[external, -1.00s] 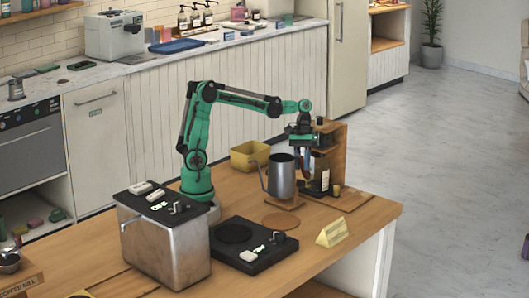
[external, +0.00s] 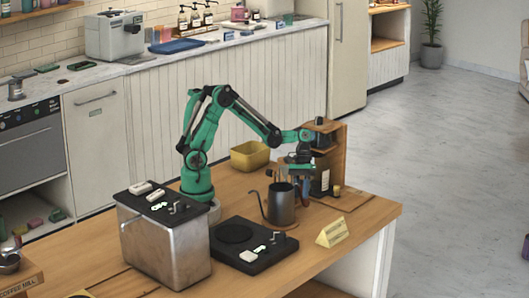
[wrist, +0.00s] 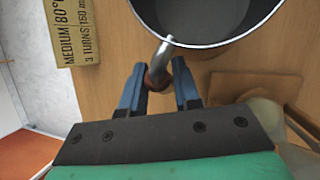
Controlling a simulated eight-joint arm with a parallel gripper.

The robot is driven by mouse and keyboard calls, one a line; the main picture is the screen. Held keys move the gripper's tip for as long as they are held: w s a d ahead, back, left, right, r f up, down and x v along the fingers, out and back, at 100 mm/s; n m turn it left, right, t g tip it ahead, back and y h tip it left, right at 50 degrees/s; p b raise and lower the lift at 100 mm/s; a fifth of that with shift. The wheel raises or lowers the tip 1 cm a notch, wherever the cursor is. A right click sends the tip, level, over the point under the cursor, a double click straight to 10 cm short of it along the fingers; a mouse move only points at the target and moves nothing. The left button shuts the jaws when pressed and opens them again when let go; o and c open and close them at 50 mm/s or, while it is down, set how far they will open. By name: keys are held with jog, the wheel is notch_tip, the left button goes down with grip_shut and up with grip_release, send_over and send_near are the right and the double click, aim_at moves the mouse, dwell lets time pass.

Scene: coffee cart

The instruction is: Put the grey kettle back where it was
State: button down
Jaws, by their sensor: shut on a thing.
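The grey kettle (external: 281,206) stands upright at or just above the round brown coaster (external: 291,223); I cannot tell whether it touches. Its spout points left in the external view. My gripper (external: 299,183) is behind it, at its handle side. In the wrist view, my gripper (wrist: 158,84) is shut on the handle (wrist: 161,60), with one blue finger on each side. The kettle's open rim (wrist: 207,43) fills the top of that view and its inside looks plain grey. The kettle hides most of the coaster.
A black hot plate unit (external: 234,236) lies left of the kettle, and a yellow sign (external: 331,233) stands to the right. A wooden rack with a bottle (external: 321,176) is close behind my gripper. A square wooden board (wrist: 270,88) lies nearby. A yellow bin (external: 250,157) is behind.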

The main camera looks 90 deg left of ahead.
jog(key=shift+f, duration=0.1)
jog(key=c, duration=0.6)
grip_release()
jog(key=s+v, duration=0.1)
jog(key=v, duration=1.1)
jog(key=shift+s+d+f+m+t+y, duration=0.55)
jog(key=shift+s+m+t+y, duration=0.4)
jog(key=shift+m+t, duration=0.6)
jog(key=shift+s+d+f+m+t+y, duration=0.35)
jog(key=shift+s+f+m+t+y, duration=0.55)
jog(key=shift+m, duration=1)
jog(key=shift+s+d+f+m+t+y, duration=0.3)
jog(key=shift+s+d+m+t+y, duration=0.3)
jog(key=shift+s+m+t, duration=0.8)
jog(key=shift+w+a+m, duration=0.1)
jog(key=shift+w+m, duration=0.2)
jog(key=shift+m, duration=0.05)
